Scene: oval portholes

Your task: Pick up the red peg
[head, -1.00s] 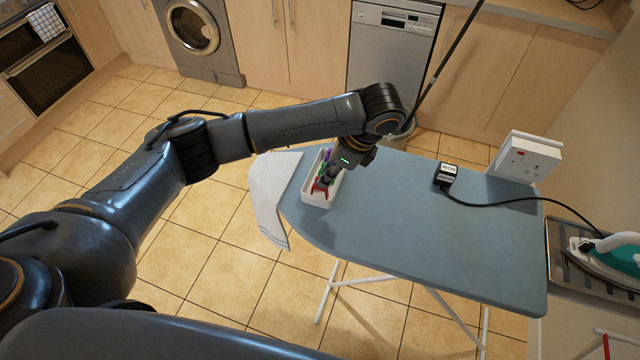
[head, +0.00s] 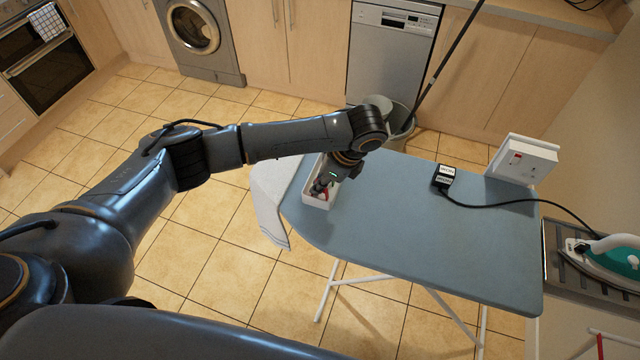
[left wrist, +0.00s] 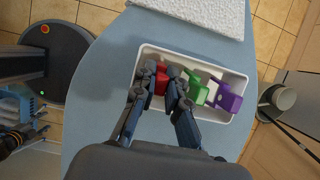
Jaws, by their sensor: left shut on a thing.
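The red peg (left wrist: 161,80) lies in a white tray (left wrist: 240,78) on the ironing board. My left gripper (left wrist: 163,82) reaches down into the tray and is shut on the red peg, with a finger on each side of it. In the head view the left gripper (head: 321,189) hides most of the tray (head: 318,203), and only a little red (head: 325,195) shows. A green peg (left wrist: 198,92) and a purple peg (left wrist: 227,98) lie in the tray beside the gripper. My right gripper is not in view.
The blue ironing board (head: 420,225) has free room to the right of the tray. A white towel (head: 268,200) hangs over its left end. A black plug with a cable (head: 445,175), a white socket box (head: 525,158) and an iron (head: 615,258) are to the right. A bucket (head: 398,125) stands behind.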

